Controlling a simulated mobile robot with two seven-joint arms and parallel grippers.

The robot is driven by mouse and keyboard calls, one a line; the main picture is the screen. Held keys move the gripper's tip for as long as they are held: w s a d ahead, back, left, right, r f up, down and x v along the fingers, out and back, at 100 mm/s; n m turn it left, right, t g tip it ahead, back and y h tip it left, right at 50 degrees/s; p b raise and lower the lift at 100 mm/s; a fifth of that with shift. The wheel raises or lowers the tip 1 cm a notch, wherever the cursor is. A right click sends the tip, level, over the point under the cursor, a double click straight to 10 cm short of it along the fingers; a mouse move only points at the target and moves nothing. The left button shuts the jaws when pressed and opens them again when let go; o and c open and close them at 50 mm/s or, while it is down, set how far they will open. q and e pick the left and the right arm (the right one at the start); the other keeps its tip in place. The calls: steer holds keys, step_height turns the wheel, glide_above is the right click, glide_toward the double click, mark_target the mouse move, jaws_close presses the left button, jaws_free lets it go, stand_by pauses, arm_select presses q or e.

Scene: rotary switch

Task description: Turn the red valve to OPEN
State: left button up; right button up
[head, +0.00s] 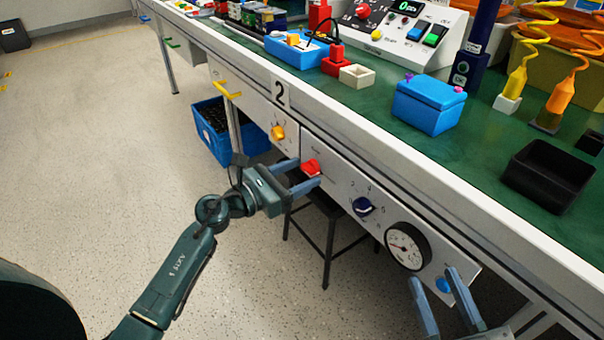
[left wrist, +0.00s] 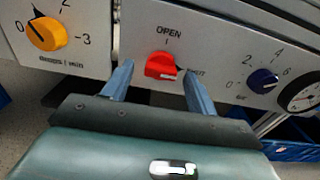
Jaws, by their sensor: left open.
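The red valve (head: 311,168) is a knob on the grey front panel under the bench edge. In the left wrist view the red valve (left wrist: 160,66) has OPEN printed above it and a partly hidden label, ending in "UT", to its lower right. Its long side lies roughly sideways, with a pale mark near its lower right. My left gripper (head: 310,171) is open, its fingers on either side of the valve; contact cannot be made out. My right gripper (head: 433,275) is open at the lower right, fingers apart near a blue button (head: 443,285).
A yellow knob (head: 278,132) sits left of the valve. A dark blue knob (head: 362,207) and a round gauge (head: 406,247) sit to its right. A stool (head: 328,236) and a blue crate (head: 208,147) stand below.

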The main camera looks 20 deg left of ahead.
arm_select(q)
steer(key=shift+w+d, duration=0.3)
steer(key=shift+w, duration=0.1)
steer(key=c, duration=1)
